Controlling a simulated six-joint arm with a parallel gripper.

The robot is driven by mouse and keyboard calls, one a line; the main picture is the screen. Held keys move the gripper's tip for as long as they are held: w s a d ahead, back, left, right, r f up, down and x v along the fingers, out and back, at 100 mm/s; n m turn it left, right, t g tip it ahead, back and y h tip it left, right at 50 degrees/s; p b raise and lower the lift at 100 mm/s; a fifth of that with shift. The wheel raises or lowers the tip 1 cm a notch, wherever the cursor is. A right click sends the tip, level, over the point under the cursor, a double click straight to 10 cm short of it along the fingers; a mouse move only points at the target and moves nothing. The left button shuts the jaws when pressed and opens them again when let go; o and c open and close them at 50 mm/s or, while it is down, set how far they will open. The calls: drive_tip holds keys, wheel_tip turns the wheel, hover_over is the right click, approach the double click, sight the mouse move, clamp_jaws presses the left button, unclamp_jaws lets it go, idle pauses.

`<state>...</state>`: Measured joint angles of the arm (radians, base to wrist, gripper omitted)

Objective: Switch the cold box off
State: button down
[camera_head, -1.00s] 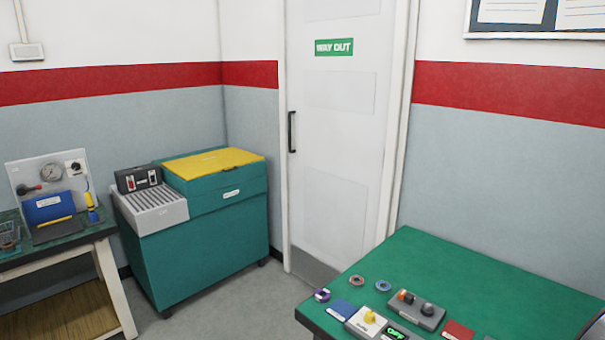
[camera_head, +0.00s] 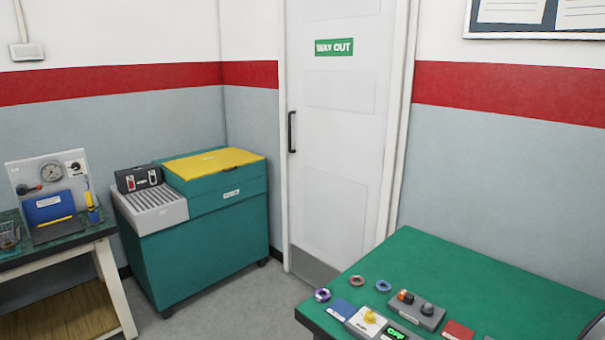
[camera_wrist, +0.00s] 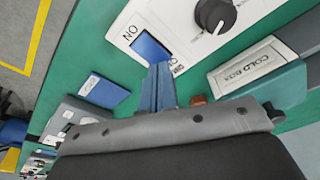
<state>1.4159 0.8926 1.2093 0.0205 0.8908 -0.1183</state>
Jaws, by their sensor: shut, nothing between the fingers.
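In the wrist view, a white panel (camera_wrist: 177,20) carries a blue rocker switch (camera_wrist: 152,48) and a black knob (camera_wrist: 213,14). One end of the rocker is marked ON, and lettering at the other end is partly hidden by my fingers. A plate (camera_wrist: 250,65) lettered COLD BOX lies to the right of the switch. My gripper (camera_wrist: 160,68) is shut and empty, its fingertips at the rocker's end away from ON. I cannot tell whether they touch it or which way the rocker is set. The head view does not show my gripper or this panel.
In the head view, the green bench (camera_head: 430,260) holds several small devices and rings along its near edge. A teal cabinet with a yellow lid (camera_head: 215,163) stands left of the door. In the wrist view, a blue block (camera_wrist: 104,91) lies left of my fingers.

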drive_tip(key=shift+f, duration=0.55)
drive_tip(key=shift+r, duration=3.5)
wheel_tip(320, 180, down, 7)
drive_tip(key=shift+f, duration=0.1)
drive_tip(key=shift+r, duration=0.2)
